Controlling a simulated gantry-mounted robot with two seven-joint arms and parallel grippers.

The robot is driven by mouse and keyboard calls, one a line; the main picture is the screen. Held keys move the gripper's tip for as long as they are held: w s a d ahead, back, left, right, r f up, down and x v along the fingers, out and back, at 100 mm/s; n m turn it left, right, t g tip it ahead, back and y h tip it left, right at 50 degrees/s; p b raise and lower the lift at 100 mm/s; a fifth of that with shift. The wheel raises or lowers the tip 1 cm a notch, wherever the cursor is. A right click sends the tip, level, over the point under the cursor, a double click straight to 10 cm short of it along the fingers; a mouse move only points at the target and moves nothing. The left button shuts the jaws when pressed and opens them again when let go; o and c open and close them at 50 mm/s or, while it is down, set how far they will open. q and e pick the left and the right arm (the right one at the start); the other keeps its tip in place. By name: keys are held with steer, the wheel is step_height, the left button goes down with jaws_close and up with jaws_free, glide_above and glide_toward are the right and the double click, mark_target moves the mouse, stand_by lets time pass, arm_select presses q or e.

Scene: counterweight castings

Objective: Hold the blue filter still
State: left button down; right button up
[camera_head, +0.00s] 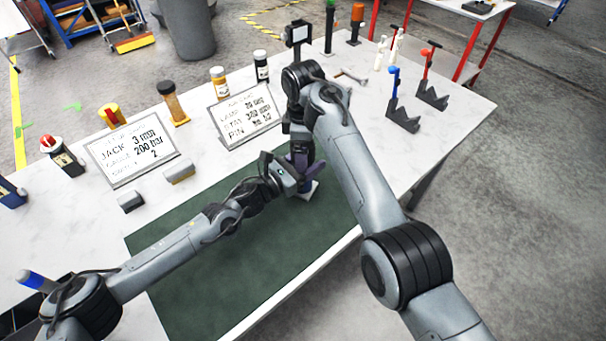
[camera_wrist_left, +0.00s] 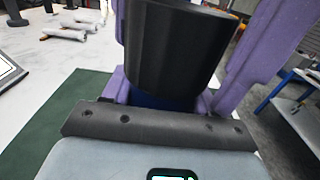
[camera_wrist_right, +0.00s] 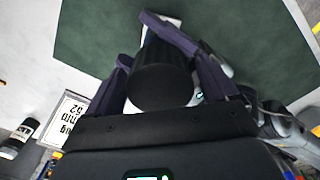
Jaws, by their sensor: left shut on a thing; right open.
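The blue filter (camera_wrist_left: 162,101) shows as a blue band below a wide black cylindrical part in the left wrist view. My left gripper (camera_wrist_left: 165,85) is shut on it, with purple fingers on both sides. In the right wrist view the black part (camera_wrist_right: 160,85) stands between the purple fingers of my right gripper (camera_wrist_right: 175,60). The right gripper is open around it; whether a finger touches cannot be told. In the head view the left gripper (camera_head: 297,172) and right gripper meet over the green mat, and the filter is mostly hidden by them.
The green mat (camera_head: 215,270) is otherwise clear. Two sign plates (camera_head: 130,153) (camera_head: 243,113) stand behind it, with small grey blocks (camera_head: 131,201) in front and several bottles behind. Notched dark stands (camera_head: 402,115) are at the right.

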steer(key=shift+c, duration=0.3)
steer(key=c, duration=1)
steer(key=m, duration=0.6)
steer(key=shift+m, duration=0.4)
steer(key=o, duration=1.2)
steer(key=shift+c, duration=0.2)
steer(key=shift+r, duration=0.1)
steer(key=shift+r, duration=2.15)
steer(key=shift+c, duration=0.4)
